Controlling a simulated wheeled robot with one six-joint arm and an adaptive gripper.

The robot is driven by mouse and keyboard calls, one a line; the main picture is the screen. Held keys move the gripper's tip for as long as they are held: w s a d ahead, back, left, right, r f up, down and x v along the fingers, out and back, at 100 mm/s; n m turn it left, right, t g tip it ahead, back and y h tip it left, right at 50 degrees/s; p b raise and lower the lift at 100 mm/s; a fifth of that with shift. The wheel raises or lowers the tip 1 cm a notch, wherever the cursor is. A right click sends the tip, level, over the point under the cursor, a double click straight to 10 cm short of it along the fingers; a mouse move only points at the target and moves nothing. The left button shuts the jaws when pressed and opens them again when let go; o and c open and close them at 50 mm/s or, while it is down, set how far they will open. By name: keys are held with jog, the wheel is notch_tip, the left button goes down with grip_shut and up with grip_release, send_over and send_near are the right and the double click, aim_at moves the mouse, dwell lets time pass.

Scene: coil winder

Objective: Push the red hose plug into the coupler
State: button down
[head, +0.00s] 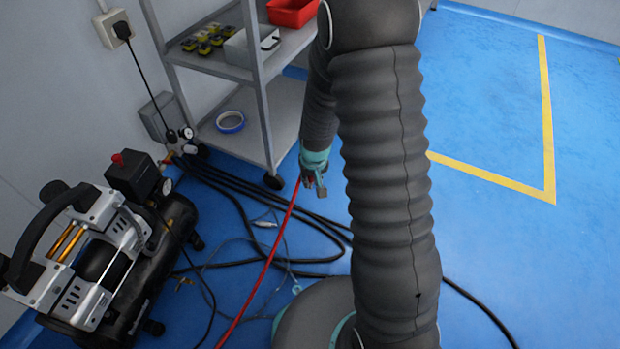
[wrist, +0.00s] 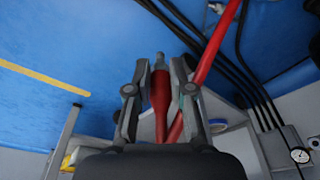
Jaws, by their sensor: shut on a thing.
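My gripper (head: 313,186) hangs above the floor in front of the shelf rack. In the wrist view, its two fingers (wrist: 160,70) are shut on the red hose plug (wrist: 160,92), which has a grey metal tip pointing away from the palm. The red hose (wrist: 213,50) passes by the right finger; it also runs down to the lower left in the head view (head: 265,262). A small brass-coloured fitting (head: 168,158) sits by the wall regulator, well left of my gripper; I cannot tell for sure that it is the coupler.
A black and silver compressor (head: 100,255) stands at the lower left. Black hoses (head: 235,200) lie across the blue floor. A grey shelf rack (head: 262,110) holds a red bin (head: 292,12) and a blue tape roll (head: 231,122). Floor to the right is clear.

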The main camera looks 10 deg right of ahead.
jog(key=w+a+f+m+g+y+b, duration=0.1)
jog(key=a+f+m+g+y, duration=0.2)
jog(key=a+m, duration=0.35)
jog(key=a+f+m+g+y+b, duration=0.2)
jog(key=a+f+m, duration=0.3)
jog(key=m, duration=0.2)
jog(key=w+a+r+m+t+y, duration=0.6)
jog(key=w+a+r+m+t, duration=0.3)
jog(key=w+a+r+m, duration=0.1)
notch_tip(320, 180, up, 2)
jog(key=shift+w+a+r+y, duration=0.2)
jog(key=shift+w+a+y, duration=0.2)
jog(key=shift+w+a, duration=0.5)
jog(key=shift+m, duration=0.25)
jog(key=shift+w+a+p, duration=0.1)
jog(key=shift+w+a, duration=0.35)
jog(key=shift+a, duration=0.4)
jog(key=shift+w+a+p, duration=0.15)
jog(key=shift+w+a, duration=0.35)
jog(key=shift+a, duration=0.3)
jog(key=shift+w+a+p, duration=0.1)
jog(key=shift+w+a, duration=0.35)
jog(key=shift+a, duration=0.4)
